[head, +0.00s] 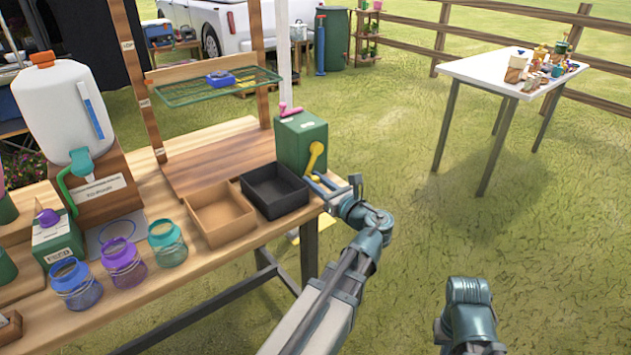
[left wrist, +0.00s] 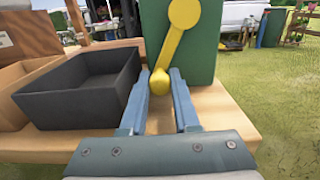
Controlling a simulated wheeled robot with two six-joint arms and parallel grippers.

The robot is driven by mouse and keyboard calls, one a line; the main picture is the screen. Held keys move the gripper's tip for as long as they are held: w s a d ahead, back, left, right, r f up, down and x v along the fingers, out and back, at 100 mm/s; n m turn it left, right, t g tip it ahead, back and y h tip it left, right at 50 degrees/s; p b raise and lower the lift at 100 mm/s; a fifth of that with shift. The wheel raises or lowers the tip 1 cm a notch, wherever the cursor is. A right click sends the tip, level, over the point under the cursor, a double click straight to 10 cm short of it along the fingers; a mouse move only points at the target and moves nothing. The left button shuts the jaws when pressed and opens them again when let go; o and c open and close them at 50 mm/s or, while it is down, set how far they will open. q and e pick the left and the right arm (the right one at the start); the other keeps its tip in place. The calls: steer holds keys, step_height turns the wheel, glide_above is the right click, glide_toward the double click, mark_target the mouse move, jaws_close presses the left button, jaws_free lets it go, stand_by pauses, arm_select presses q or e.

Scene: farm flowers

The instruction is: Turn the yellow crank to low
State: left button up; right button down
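The yellow crank (head: 314,156) is on the front face of a green box (head: 301,139) at the right end of the wooden table. In the left wrist view the yellow crank (left wrist: 172,52) hangs down from its round hub, its knob low and slightly left. My left gripper (head: 318,184) is at the crank. In the left wrist view my left gripper (left wrist: 160,85) has its two blue fingers apart, one on each side of the knob; I cannot tell whether they touch it. My right arm shows at the lower right of the head view, but its gripper is outside the frame.
A black tray (head: 275,190) and a brown tray (head: 221,214) stand left of the green box. Several glass jars, including a purple one (head: 123,262), and a white jug (head: 66,112) stand further left. A pink handle (head: 290,110) tops the green box.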

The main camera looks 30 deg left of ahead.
arm_select(q)
jaws_close()
stand_by(1.1)
